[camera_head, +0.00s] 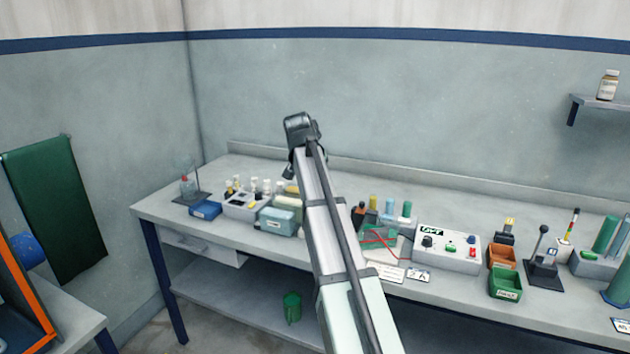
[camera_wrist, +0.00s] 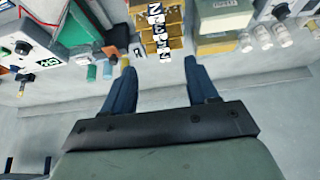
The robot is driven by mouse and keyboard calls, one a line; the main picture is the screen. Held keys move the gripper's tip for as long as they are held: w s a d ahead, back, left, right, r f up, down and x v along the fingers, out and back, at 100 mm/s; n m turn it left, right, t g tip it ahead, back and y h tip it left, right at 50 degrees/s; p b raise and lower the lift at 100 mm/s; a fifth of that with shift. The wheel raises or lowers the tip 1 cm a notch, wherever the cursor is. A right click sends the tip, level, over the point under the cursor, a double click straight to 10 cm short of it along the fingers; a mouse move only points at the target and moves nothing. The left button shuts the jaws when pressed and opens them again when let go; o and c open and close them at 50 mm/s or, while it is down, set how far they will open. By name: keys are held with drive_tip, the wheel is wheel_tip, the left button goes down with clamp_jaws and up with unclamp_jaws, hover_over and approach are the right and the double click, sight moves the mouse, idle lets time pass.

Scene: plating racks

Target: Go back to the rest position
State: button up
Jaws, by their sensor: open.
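My gripper (camera_wrist: 157,75) shows in the wrist view with its two dark blue fingers spread apart and nothing between them. In the head view my arm reaches up over the bench, and its dark end stands above the back of the bench; the fingers are mostly hidden there.
The long grey bench (camera_head: 335,176) carries a white control box (camera_head: 447,250), a green bin (camera_head: 505,283), an orange bin (camera_head: 502,256), a teal box (camera_head: 278,221) and a blue tray (camera_head: 205,210). A wall shelf (camera_head: 600,103) with a bottle is at right. The air above the bench is clear.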

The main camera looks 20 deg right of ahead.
idle(0.3)
drive_tip(key=w+a+f+n+y, duration=0.15)
drive_tip(key=a+f+n, duration=0.35)
drive_tip(key=a+f, duration=2)
drive_tip(key=s+d+f+n+g, duration=0.1)
drive_tip(key=s+d+f+g, duration=0.2)
drive_tip(key=s+f, duration=1.1)
drive_tip(key=s+d+f+n+g, duration=0.25)
drive_tip(key=s+f, duration=0.85)
drive_tip(key=f, duration=0.7)
drive_tip(key=s+d+f+g+y, duration=0.1)
drive_tip(key=s+f, duration=0.5)
drive_tip(key=s, duration=1)
drive_tip(key=s+d+f+g+y, duration=0.1)
drive_tip(key=s+f+g, duration=0.3)
drive_tip(key=s, duration=1.2)
wheel_tip(320, 180, down, 2)
drive_tip(key=shift+s+f+y, duration=0.15)
drive_tip(key=shift+s+y, duration=0.2)
drive_tip(key=shift+s, duration=0.05)
